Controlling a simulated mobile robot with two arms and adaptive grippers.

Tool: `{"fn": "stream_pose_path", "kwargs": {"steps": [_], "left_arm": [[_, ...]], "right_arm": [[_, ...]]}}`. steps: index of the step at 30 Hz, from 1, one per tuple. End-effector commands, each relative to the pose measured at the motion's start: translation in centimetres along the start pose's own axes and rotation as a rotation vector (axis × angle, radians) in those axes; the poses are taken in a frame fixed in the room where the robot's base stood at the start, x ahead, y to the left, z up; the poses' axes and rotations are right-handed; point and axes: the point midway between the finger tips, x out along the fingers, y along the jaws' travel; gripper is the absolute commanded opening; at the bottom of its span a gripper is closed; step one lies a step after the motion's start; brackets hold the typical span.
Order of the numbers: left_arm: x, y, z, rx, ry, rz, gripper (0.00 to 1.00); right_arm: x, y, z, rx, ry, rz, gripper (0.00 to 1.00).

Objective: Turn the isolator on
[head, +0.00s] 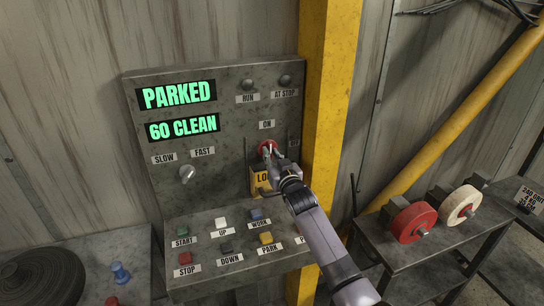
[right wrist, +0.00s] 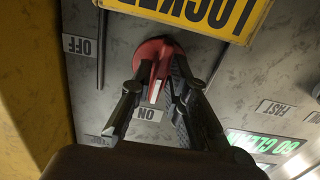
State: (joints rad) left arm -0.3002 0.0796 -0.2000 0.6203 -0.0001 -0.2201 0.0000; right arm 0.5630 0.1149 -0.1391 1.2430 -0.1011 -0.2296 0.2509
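The isolator is a red rotary handle (head: 267,146) on the grey control panel, below the ON label (head: 267,124). In the right wrist view the red handle (right wrist: 152,60) has a pale stripe and points toward the ON label (right wrist: 148,115); the OFF label (right wrist: 80,46) is off to the side. My right gripper (head: 272,160) reaches in from the lower right. Its fingers (right wrist: 158,82) lie on both sides of the handle and appear closed on it. The gripper hides part of the handle in the head view. My left gripper is not in view.
A yellow LOCKED sign (right wrist: 215,14) hangs close below the isolator. The panel displays PARKED (head: 178,95) and 60 CLEAN (head: 183,129). A slow/fast knob (head: 187,172) and several push buttons sit nearby. A yellow post (head: 327,90) stands right of the panel; wheels (head: 413,222) rest on a bench.

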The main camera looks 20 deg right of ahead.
Motion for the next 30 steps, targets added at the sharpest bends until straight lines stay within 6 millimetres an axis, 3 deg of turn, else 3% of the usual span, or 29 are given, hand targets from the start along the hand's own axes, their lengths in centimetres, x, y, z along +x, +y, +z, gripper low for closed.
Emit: {"fn": "stream_pose_path", "kwargs": {"steps": [5,17,23,30], "left_arm": [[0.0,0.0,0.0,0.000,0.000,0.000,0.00],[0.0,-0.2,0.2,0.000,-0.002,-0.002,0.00],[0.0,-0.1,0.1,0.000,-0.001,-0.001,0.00],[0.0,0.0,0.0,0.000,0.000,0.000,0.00]], "right_arm": [[0.0,0.0,-0.1,0.002,0.001,0.000,0.30],[-0.6,0.0,0.0,0.003,0.001,0.000,0.30],[-3.3,0.0,0.0,0.002,0.002,0.000,0.30],[-8.1,0.0,0.1,0.003,0.000,-0.001,0.30]]}}
